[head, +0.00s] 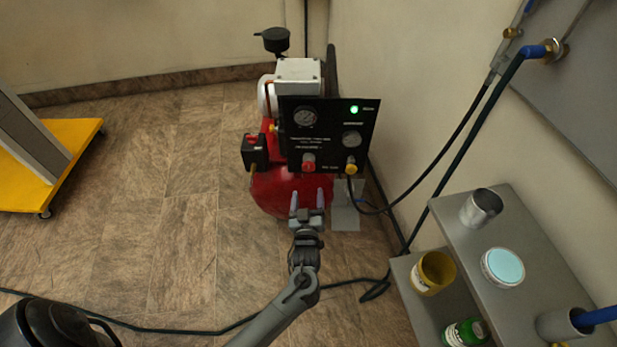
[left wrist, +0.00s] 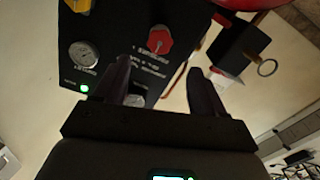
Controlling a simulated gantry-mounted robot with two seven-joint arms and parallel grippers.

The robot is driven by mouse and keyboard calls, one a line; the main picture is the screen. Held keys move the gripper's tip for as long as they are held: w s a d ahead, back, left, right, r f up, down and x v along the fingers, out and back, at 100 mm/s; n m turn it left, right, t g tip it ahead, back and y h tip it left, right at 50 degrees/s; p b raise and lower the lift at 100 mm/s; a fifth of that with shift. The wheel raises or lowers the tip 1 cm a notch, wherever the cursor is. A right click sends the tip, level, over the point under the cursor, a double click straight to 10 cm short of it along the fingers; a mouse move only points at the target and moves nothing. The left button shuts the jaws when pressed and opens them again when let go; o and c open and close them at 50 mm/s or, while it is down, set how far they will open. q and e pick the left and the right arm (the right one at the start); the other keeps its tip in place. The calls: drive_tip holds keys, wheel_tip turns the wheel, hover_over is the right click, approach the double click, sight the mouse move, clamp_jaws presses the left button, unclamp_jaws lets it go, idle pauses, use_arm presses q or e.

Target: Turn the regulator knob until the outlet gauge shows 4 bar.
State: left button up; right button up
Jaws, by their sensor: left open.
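The black panel (head: 335,103) stands on the front of a red compressor (head: 275,192). The red regulator knob (head: 308,162) is at its lower left. My left gripper (head: 307,200) is open and empty, below and in front of the knob. In the left wrist view the panel appears upside down. The knob (left wrist: 159,40) shows beyond the gap between my fingers, apart from them. My right gripper is not in view.
A green lamp (head: 354,109) is lit. A grey shelf (head: 540,250) with cans stands at right. A yellow cart (head: 75,140) is at left. A hose crosses the floor; the floor at left is mostly clear.

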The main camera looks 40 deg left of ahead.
sight(308, 169)
use_arm(q)
drive_tip(key=b+x, duration=0.4)
drive_tip(key=x, duration=0.5)
drive_tip(key=shift+w+a, duration=0.5)
drive_tip(key=shift+w, duration=0.1)
drive_tip(key=c, duration=1.1)
drive_tip(key=shift+o, duration=0.2)
drive_tip(key=shift+r+m+p, duration=0.2)
drive_tip(key=shift+m+p, duration=0.2)
drive_tip(key=shift+p, duration=0.05)
drive_tip(key=m+p, duration=0.2)
drive_tip(key=p, duration=0.1)
drive_tip(key=shift+m, duration=0.4)
drive_tip(key=shift+m+p, duration=1.2)
drive_tip(key=shift+f+m+p, duration=0.15)
drive_tip(key=shift+m+p, duration=0.65)
drive_tip(key=shift+m, duration=0.6)
